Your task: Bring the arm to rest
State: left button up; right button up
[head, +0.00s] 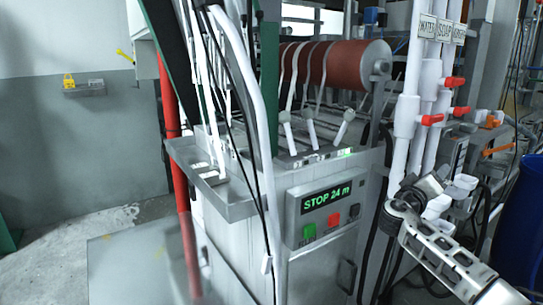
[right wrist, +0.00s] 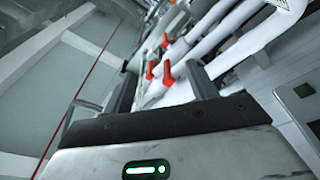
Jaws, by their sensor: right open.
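My right gripper (head: 420,187) is at the lower right of the head view, in front of the lower ends of the white pipes. In the right wrist view its two dark fingers (right wrist: 160,72) stand apart with nothing held between them. Red valve handles (right wrist: 152,69) and white pipes (right wrist: 245,35) show beyond the fingers in that view. My left gripper is not in view.
The dyeing machine has a red-brown roller (head: 345,65) and a panel (head: 325,205) reading "STOP 24 m". Labelled white pipes (head: 408,110) with red valve handles (head: 453,82) stand beside it. A blue barrel (head: 520,235) is at far right. Open floor (head: 130,220) lies left.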

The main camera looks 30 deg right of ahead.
jog(key=w+a+f+n+t+y, duration=0.3)
jog(key=w+a+n+t+y, duration=0.2)
jog(key=w+y, duration=0.15)
jog(key=w+a+f+n+t+y, duration=0.3)
jog(key=w+a+n+t+y, duration=0.3)
jog(key=w, duration=0.1)
jog(key=s+a+f+y, duration=0.1)
jog(key=a+f+y, duration=0.2)
jog(key=a+f, duration=0.5)
jog(key=s+a+f+g+y, duration=0.1)
jog(key=s+a+f+y, duration=0.1)
jog(key=s+a+f, duration=0.45)
jog(key=s+a+f+g+y, duration=0.1)
jog(key=s+a+f+y, duration=0.15)
jog(key=a+f, duration=0.55)
jog(key=s+a+f+m+g+y, duration=0.2)
jog(key=s+a, duration=1.4)
jog(key=a, duration=0.3)
jog(key=shift+a+f+m, duration=0.15)
jog(key=shift+a+m, duration=0.05)
jog(key=shift+m, duration=0.2)
jog(key=shift+s, duration=0.1)
